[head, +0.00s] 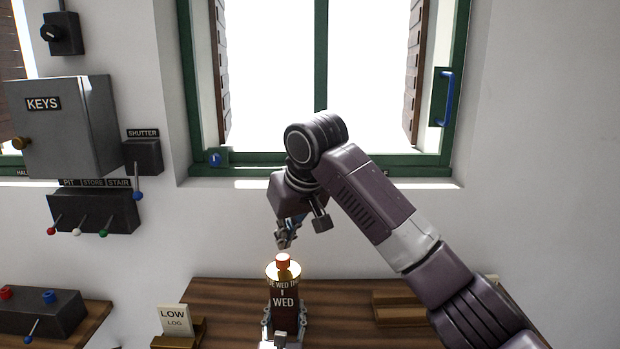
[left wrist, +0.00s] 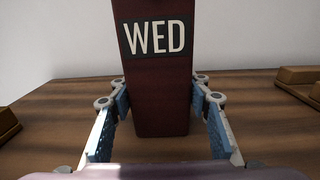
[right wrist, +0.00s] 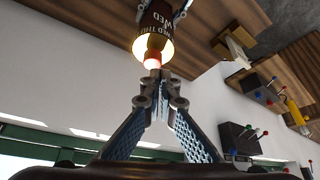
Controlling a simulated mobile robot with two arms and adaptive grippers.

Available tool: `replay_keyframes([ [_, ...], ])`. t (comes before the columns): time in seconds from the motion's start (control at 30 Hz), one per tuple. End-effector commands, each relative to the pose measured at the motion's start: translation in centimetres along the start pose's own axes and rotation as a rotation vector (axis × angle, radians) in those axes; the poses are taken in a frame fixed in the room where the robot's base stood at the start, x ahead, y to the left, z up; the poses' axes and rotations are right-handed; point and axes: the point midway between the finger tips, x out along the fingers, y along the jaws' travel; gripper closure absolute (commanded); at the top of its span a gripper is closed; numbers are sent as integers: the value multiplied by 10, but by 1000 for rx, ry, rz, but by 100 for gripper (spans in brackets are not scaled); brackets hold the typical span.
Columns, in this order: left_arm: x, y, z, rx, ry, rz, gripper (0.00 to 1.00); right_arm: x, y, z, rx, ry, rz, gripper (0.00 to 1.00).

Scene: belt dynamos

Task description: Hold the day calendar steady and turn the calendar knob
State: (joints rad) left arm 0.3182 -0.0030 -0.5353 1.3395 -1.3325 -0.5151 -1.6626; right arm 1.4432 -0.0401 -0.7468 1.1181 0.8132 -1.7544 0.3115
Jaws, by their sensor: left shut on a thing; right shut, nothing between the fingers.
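The day calendar (head: 284,302) is a dark red upright block on the wooden desk, with WED on its front. The left wrist view shows its lower front (left wrist: 160,95). My left gripper (left wrist: 160,88) is shut on the calendar low down, one finger at each side. My right gripper (head: 284,240) is shut and empty just above the knob. In the right wrist view its fingertips (right wrist: 158,82) point at the knob (right wrist: 152,60); I cannot tell whether they touch.
A LOW LOG card (head: 174,319) in a wooden holder stands left of the calendar. A wooden tray (head: 400,308) lies to the right. A dark lever box (head: 40,312) is at far left. The KEYS cabinet (head: 75,125) and window are on the wall behind.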

Motion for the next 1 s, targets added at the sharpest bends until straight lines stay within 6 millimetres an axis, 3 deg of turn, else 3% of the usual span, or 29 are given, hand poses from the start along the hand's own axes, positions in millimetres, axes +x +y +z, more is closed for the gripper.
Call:
replay_keyframes([
  [0.37, 0, 2, -2, 0, 3, 3, 96, -6, 28, -6, 1, -6, 2, 100],
  [1.0, 0, 2, -1, 0, 2, 3, 96, 50, 28, 25, 1, -6, -1, 100],
])
